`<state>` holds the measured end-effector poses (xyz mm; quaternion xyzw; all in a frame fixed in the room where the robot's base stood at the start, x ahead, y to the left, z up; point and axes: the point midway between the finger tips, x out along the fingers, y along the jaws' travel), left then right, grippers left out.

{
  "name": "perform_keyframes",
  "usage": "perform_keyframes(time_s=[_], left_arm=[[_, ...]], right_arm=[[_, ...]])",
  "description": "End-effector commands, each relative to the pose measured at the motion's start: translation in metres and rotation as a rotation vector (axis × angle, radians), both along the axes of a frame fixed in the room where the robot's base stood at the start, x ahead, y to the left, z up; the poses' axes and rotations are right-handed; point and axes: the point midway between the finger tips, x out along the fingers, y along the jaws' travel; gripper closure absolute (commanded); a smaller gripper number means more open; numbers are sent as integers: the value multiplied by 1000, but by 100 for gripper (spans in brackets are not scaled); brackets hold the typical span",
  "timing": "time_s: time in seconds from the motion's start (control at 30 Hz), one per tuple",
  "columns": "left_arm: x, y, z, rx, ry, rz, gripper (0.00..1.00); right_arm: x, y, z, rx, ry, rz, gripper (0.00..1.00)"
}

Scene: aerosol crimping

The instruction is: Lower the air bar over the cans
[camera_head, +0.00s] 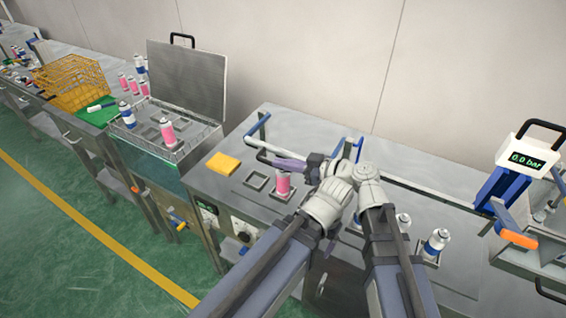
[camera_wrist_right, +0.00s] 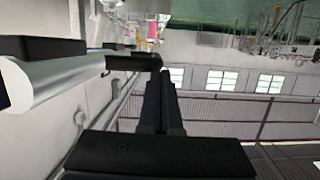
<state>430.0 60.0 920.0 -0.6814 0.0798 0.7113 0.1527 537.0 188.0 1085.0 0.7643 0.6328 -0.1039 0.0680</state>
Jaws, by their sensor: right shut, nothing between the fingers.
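The blue air bar (camera_head: 252,142) sits at the left of the middle bench, its left side rising toward the back; its far end is hidden by my arms. A pink can (camera_head: 283,186) stands upright in a square holder below it. White-topped cans (camera_head: 403,220) and (camera_head: 437,241) stand farther right. My right gripper (camera_head: 284,164) is shut and empty, pointing left, close to the bar; contact cannot be told. In the right wrist view its fingers (camera_wrist_right: 160,88) are together beside a silver cylinder with black ends (camera_wrist_right: 55,80). My left gripper is not distinguishable behind the wrists.
At right stands a gauge reading 0.0 bar (camera_head: 528,160) with a blue stand and orange-tipped lever.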

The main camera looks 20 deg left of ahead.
Motion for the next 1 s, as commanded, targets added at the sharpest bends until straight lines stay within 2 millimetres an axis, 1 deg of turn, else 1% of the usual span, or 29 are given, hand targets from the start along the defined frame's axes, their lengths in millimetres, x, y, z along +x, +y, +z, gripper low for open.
perform_keyframes(time_s=[0.03,0.17,0.4,0.5,0.6,0.73,1.0], left_arm=[[0,0,9,0,0,0,15],[0,0,26,0,0,0,15],[0,0,64,0,0,0,15],[0,0,78,0,0,-1,15],[0,0,88,0,0,-1,15],[0,0,94,0,0,-2,15],[0,0,93,0,0,-2,15]], right_arm=[[0,0,10,1,1,0,100],[0,0,27,5,1,-2,100],[0,0,66,10,1,-2,100],[-1,0,81,11,1,-2,100],[-1,0,91,12,1,-2,100],[-1,0,97,13,1,-2,100],[-1,0,96,14,1,-2,100]])
